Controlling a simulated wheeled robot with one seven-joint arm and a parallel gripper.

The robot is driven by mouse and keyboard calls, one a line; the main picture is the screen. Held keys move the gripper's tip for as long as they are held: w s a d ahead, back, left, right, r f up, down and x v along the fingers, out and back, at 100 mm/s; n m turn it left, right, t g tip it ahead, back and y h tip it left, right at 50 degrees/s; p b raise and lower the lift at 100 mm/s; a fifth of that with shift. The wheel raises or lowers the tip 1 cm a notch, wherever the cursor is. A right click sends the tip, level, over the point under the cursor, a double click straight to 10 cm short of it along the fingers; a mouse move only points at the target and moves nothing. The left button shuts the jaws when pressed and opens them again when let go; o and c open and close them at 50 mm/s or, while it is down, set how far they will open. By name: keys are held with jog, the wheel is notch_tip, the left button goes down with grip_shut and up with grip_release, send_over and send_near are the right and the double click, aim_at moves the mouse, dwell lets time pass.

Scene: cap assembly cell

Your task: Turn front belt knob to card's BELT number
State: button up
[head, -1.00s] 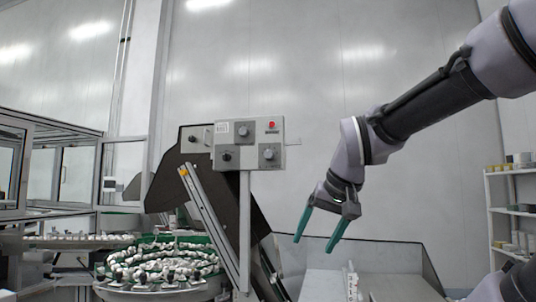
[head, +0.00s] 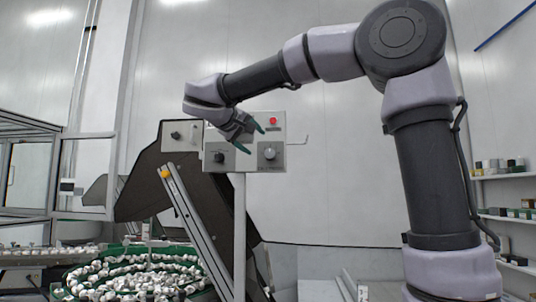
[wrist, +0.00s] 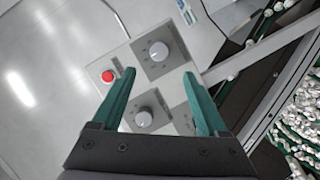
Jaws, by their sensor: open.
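The grey control panel (head: 279,139) stands on a post and carries a red button (head: 273,121), a lower-right knob (head: 269,153) and a lower-left knob (head: 219,157). Their labels are too small to read, so I cannot tell which is the belt knob. My gripper (head: 251,137) is open and empty, in front of the panel's upper middle, hiding part of it. The wrist view shows one knob (wrist: 158,51) on a dark plate between the fingertips and another knob (wrist: 144,118) nearer the palm. Neither is gripped. No readable card shows.
A small grey box (head: 181,135) with a knob sits left of the panel. A sloped rail (head: 195,225) rises below it. A round green-rimmed feeder (head: 125,270) full of caps stands lower left. Shelves (head: 505,210) stand at the right.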

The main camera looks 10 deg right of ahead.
aim_at(269, 153)
jog(key=x, duration=1)
jog(key=shift+w+d, duration=0.25)
jog(key=shift+w, duration=0.05)
grip_shut()
